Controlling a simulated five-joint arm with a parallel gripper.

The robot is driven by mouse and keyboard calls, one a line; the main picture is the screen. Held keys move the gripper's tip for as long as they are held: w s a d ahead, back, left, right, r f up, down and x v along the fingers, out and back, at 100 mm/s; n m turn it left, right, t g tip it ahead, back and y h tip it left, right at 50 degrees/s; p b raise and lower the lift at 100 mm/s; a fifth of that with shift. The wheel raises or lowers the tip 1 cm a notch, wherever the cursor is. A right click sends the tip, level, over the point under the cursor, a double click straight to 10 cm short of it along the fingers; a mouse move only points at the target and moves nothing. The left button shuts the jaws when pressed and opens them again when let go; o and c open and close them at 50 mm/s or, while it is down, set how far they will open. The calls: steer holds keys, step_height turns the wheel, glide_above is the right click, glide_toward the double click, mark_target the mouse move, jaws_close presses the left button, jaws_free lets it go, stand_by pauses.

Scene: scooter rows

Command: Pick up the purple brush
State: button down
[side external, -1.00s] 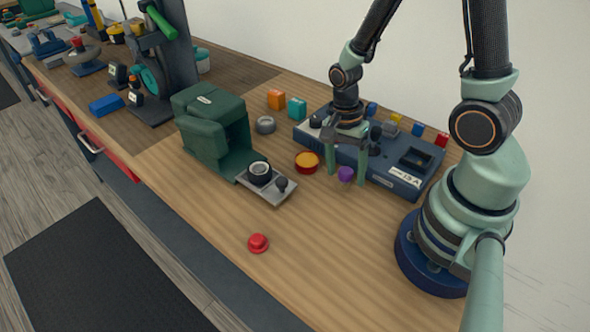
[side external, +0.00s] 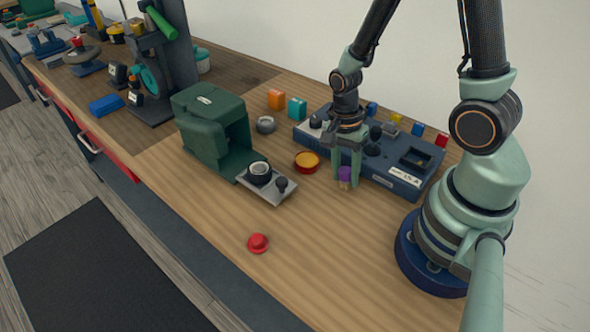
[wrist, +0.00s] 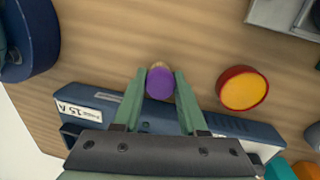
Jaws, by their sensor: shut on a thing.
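The purple brush (side external: 345,174) has a purple top and a paler tan lower part. It is between the two green fingers of my gripper (side external: 346,180) in the side view, in front of the blue box. In the wrist view the round purple top of the brush (wrist: 160,83) sits between the fingertips of my gripper (wrist: 160,87), with a bit of tan showing beyond it. My gripper is shut on the brush. I cannot tell whether the brush's lower end touches the bench.
A red tin with an orange top (side external: 307,162) stands close to the left of the brush. The blue box (side external: 385,168) is just behind. A green machine with a grey tray (side external: 285,197) stands further left, and a red knob (side external: 258,243) lies in front. The bench front is mostly clear.

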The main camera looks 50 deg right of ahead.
mark_target(346, 170)
steer(key=shift+r, duration=0.15)
step_height(346, 170, up, 20)
stand_by(0.5)
steer(key=c, duration=1.2)
jaws_free()
steer(key=shift+c, duration=0.2)
jaws_close()
steer(key=shift+t, duration=0.8)
steer(key=shift+w+a+f, duration=0.1)
steer(key=shift+w+f, duration=1.65)
steer(key=shift+f, duration=1.1)
steer(key=shift+w+d+f, duration=0.1)
steer(key=shift+w+f, duration=1.65)
steer(key=shift+f, duration=1.15)
steer(key=shift+w+a+f, duration=0.1)
steer(key=shift+w+f, duration=1.65)
steer(key=shift+f, duration=1.1)
